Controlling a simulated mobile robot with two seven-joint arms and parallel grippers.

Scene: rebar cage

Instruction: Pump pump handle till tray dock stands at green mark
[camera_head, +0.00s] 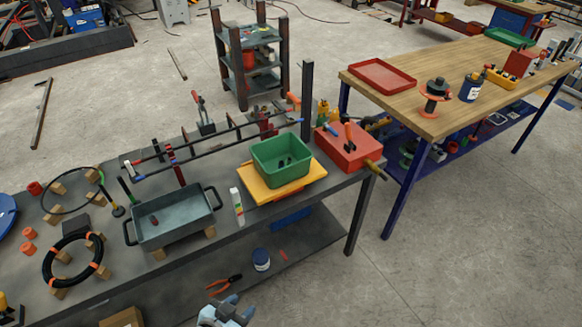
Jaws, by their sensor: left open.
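My left gripper (230,307) shows at the bottom edge, below the front edge of the dark workbench, open and apart from everything on the bench. A yellow plate (256,187) lies on the bench and bears a green bin (281,172) with dark openings or items inside. A white upright strip (238,208) with coloured bands stands left of the plate; its green mark is too small to read. Behind the bench top, a lever with a red grip (199,103) stands upright. I cannot tell which part is the pump handle or the tray dock. My right gripper is not in view.
A grey two-handled tray (172,225) and a black hose coil (70,262) lie at left. A red box (350,155) and a dark post (307,100) stand at right. Long bars cross behind the bin. Pliers (223,285) lie on the lower shelf.

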